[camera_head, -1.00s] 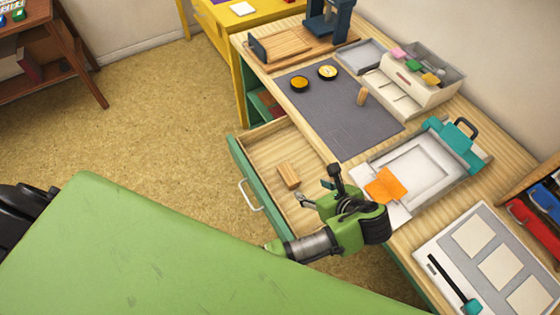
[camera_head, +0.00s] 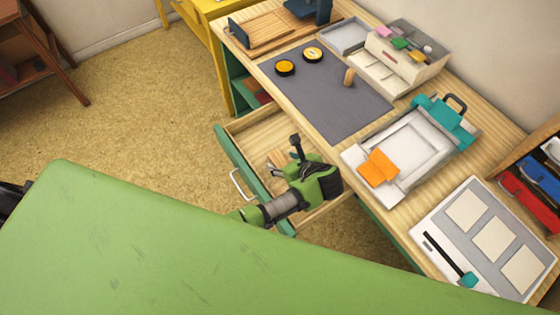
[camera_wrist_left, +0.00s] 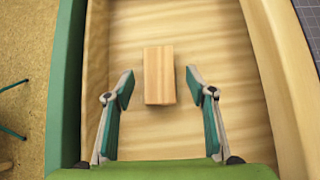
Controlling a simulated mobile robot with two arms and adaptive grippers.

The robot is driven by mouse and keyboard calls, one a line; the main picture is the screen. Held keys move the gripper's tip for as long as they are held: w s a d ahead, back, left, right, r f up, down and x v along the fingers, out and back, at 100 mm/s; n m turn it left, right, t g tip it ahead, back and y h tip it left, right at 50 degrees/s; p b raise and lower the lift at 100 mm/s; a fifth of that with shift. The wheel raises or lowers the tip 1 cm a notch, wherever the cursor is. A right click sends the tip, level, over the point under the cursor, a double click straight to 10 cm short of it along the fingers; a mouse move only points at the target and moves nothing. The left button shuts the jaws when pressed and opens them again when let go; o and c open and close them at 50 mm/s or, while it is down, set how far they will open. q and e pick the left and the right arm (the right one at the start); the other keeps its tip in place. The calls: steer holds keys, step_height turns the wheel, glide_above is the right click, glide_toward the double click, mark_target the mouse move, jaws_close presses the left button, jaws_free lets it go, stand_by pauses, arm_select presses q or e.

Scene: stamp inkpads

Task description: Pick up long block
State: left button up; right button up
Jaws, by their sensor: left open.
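A pale wooden block (camera_wrist_left: 160,75) lies flat on the floor of the open drawer (camera_wrist_left: 225,125), its long side running away from my wrist in the left wrist view. My left gripper (camera_wrist_left: 158,88) is open, with one finger to each side of the block's near part and a gap on both sides; nothing is held. In the head view my left gripper (camera_head: 284,157) is over the drawer (camera_head: 258,135) and hides most or all of the block. My right gripper is not in view.
The drawer's green front (camera_head: 240,165) and wooden side walls stand close around. Above it, the desk holds a grey mat (camera_head: 330,105) with two round inkpads (camera_head: 285,68) and a wooden stamp (camera_head: 349,77). A white press (camera_head: 410,145) with an orange card (camera_head: 378,168) stands to the right.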

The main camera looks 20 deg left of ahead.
arm_select(q)
steer(key=x, duration=0.3)
steer(key=shift+a+r, duration=0.1)
steer(key=shift+a, duration=0.05)
steer(key=c, duration=1.2)
steer(key=shift+r, duration=0.1)
